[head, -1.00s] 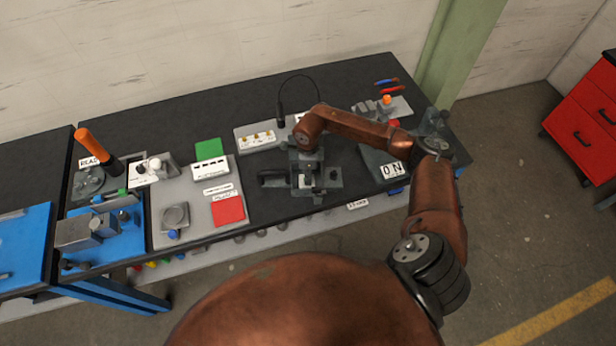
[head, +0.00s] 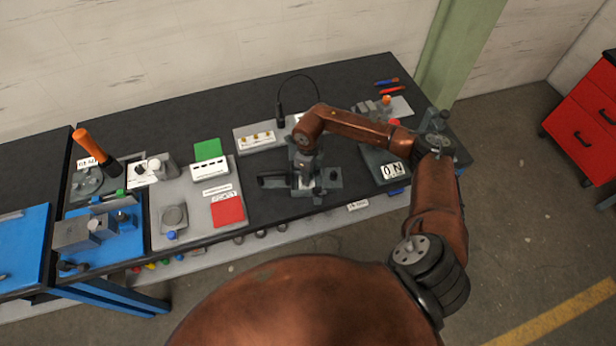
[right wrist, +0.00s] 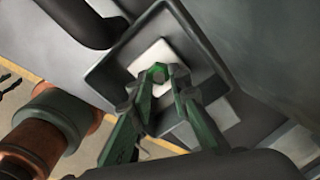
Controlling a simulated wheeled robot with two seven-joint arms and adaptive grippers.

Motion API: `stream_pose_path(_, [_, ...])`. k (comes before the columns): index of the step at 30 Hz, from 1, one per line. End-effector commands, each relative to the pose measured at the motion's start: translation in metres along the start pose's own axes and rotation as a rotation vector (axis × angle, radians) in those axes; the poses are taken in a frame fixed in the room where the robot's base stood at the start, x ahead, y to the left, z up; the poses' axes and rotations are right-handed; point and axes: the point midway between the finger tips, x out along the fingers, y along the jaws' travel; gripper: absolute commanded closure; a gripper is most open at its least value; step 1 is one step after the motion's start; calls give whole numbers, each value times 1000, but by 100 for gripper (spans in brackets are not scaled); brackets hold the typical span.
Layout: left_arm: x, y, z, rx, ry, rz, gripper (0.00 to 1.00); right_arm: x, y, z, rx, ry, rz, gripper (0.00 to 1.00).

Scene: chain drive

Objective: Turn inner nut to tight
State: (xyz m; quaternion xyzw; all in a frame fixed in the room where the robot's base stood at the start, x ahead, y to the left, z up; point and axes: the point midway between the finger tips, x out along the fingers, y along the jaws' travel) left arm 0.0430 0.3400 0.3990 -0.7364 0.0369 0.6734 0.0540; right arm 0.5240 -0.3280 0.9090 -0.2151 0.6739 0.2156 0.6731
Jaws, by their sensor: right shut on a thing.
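The inner nut (right wrist: 157,73) shows as a small green-tinted hexagonal piece in the right wrist view. It sits in front of a pale square block (right wrist: 150,55) inside a dark square frame. My right gripper (right wrist: 165,82) has its two fingers on either side of the nut and is shut on it. In the head view my right gripper (head: 306,178) reaches down into the dark grey fixture (head: 333,180) at the middle of the bench. There the wrist and fingers hide the nut. My left gripper is in neither view.
An ON-labelled block (head: 392,171) stands close on the right. A black cable rises behind the fixture.

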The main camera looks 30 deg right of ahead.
Motion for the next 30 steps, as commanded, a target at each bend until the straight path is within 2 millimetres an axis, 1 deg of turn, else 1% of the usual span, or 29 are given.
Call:
stream_pose_path(5, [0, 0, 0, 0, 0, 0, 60, -2, -1, 1, 0, -2, -2, 100])
stream_pose_path(6, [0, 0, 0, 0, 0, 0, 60, -2, -1, 1, 0, -2, -2, 82])
stream_pose_path(14, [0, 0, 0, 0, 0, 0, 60, -1, -1, 0, -1, -1, -1, 65])
stream_pose_path(23, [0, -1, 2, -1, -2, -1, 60, -3, -1, 0, -1, -1, -1, 65])
stream_pose_path(26, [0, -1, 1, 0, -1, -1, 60, -12, -2, 1, -1, -2, -3, 65])
stream_pose_path(30, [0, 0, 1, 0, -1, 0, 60, -37, -2, 1, -2, -4, -4, 65])
